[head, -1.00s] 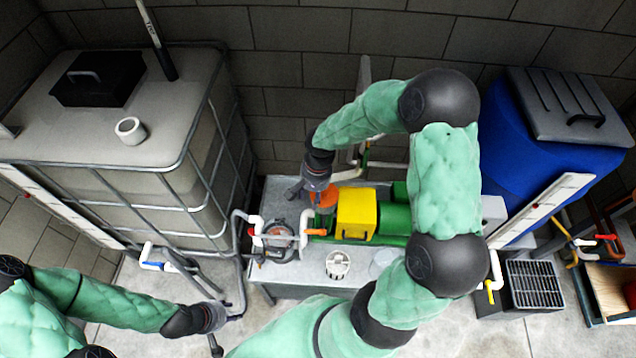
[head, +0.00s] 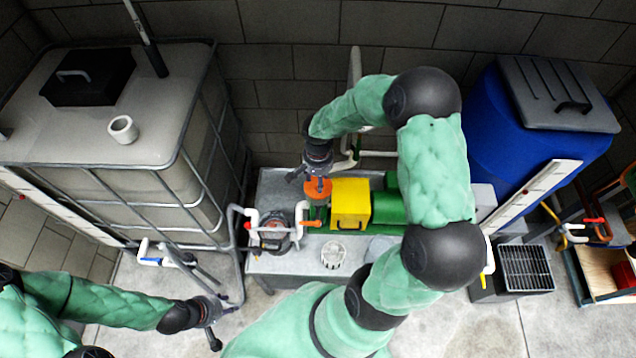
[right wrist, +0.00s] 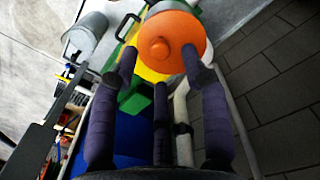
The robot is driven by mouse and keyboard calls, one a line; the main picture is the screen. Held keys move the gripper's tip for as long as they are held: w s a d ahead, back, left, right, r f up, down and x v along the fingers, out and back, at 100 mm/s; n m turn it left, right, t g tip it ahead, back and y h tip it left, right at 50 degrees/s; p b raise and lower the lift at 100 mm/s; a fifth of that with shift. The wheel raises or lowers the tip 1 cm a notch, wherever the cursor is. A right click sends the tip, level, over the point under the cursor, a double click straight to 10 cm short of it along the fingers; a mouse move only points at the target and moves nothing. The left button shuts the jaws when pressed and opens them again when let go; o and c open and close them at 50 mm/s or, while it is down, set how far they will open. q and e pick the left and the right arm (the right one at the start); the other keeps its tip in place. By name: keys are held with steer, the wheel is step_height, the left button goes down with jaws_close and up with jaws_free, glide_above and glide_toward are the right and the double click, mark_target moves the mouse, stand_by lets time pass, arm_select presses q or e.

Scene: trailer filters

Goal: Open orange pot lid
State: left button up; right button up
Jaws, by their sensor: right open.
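The orange pot lid (head: 318,188) is a round orange piece with a small knob, at the left end of the green and yellow pump unit in the head view. In the right wrist view the lid (right wrist: 178,38) shows large, just beyond the fingertips, with its knob facing me. My right gripper (head: 308,177) is over the lid, fingers spread and empty; in the wrist view the gripper (right wrist: 160,62) has its fingers apart below the lid. Whether a finger touches it I cannot tell. My left gripper (head: 213,335) hangs low at the left, far from the lid, its fingers too small to read.
A yellow box (head: 350,204) stands right beside the lid on the grey metal bench (head: 270,190). White pipes and a round pump (head: 273,230) are at the left. A caged tank (head: 110,135) stands left, a blue barrel (head: 520,135) right, a block wall behind.

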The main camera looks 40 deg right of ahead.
steer(key=shift+f, duration=1.45)
jaws_close()
steer(key=shift+r, duration=0.1)
